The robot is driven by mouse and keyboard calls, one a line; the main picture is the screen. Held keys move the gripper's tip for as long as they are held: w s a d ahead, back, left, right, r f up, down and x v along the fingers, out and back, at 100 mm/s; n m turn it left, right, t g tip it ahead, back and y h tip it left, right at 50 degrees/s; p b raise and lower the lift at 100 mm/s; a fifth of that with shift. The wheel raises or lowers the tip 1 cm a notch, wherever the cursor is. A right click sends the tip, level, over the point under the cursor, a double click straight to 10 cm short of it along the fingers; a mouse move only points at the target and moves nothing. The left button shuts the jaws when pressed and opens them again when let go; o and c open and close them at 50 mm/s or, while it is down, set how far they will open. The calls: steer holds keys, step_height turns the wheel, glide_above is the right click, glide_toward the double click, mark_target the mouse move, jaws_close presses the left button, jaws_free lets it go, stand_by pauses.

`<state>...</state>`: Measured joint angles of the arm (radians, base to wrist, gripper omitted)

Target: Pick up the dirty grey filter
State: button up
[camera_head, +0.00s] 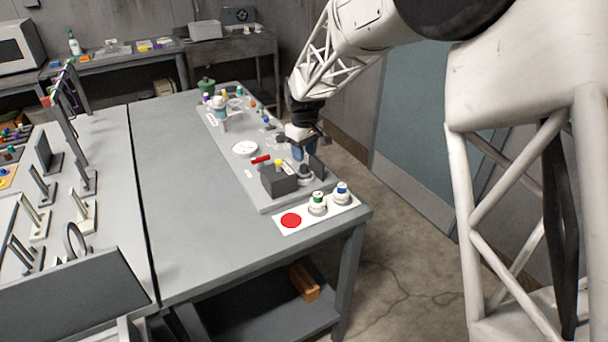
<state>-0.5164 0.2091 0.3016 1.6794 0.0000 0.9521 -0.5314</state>
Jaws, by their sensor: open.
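My gripper (309,143) is at the right side of a raised grey board (232,158) on the bench, above small parts near a blue piece (298,153). It is open; its fingertips are small and partly lost against dark parts. I cannot pick out the dirty grey filter with certainty. A small dark grey round part (305,174) stands on the board just below and in front of my gripper, beside a dark box (279,181) with a red handle.
A white card (331,213) with a red disc (291,220) holds a green-topped jar (318,203) and a blue-topped jar (342,193) at the bench's front right corner. A white dial (245,149) lies on the board. The bench (190,220) is clear left of the board.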

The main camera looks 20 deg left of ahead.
mark_target(303, 166)
steer(key=shift+f, duration=0.15)
steer(key=shift+a+f, duration=0.15)
steer(key=shift+f, duration=2.3)
steer(key=shift+c, duration=0.4)
steer(key=c, duration=0.6)
steer(key=shift+r, duration=0.1)
step_height(303, 166, up, 10)
